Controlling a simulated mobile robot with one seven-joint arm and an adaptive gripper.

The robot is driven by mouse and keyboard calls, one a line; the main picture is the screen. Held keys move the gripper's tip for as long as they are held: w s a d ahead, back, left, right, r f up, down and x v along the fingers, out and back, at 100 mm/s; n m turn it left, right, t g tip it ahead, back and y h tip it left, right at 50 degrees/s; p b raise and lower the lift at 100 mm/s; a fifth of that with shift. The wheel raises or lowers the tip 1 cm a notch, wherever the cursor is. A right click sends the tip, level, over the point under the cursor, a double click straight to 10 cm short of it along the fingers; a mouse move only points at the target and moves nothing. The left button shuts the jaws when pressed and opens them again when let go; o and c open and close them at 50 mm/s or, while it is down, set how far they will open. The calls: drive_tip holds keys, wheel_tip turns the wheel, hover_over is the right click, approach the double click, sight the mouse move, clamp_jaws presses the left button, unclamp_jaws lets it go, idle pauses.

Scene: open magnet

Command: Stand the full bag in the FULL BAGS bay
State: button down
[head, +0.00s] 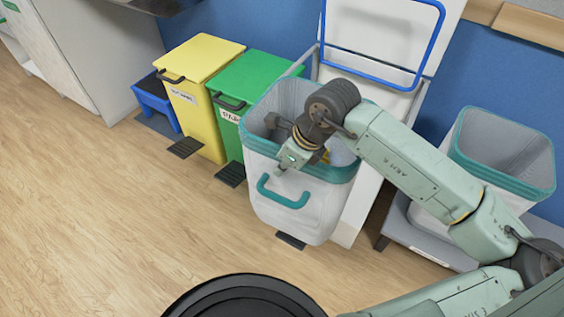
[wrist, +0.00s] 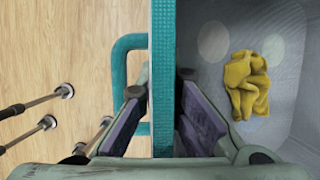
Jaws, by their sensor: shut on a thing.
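A grey-white bag (head: 290,215) with a teal rim and a teal front handle (head: 285,193) stands upright in front of a white stand (head: 362,200). Whether it touches the floor or hangs in the stand is hidden. My gripper (wrist: 160,88) is shut on the bag's teal rim (wrist: 162,30), with one finger outside and one inside. A crumpled yellow cloth (wrist: 247,84) lies at the bottom of the bag. A second teal-rimmed bag (head: 500,145) stands on a low grey platform (head: 415,237) at the right. No FULL BAGS sign is readable.
Yellow (head: 205,100) and green (head: 240,85) bins stand left of the held bag, with black pedals on the floor. A raised lid with a blue hoop (head: 385,68) is behind it. The wooden floor (head: 100,220) at front left is clear.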

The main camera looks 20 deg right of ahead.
drive_tip(key=r+n, duration=0.2)
drive_tip(key=n, duration=0.1)
drive_tip(key=r+n+g+y, duration=0.1)
drive_tip(key=n, duration=0.1)
drive_tip(key=shift+s+r, duration=0.3)
drive_tip(key=shift+r, duration=0.1)
drive_tip(key=shift+w+a, duration=0.1)
drive_tip(key=shift+a, duration=0.05)
drive_tip(key=shift+w+a+r, duration=0.1)
drive_tip(key=shift+r, duration=0.05)
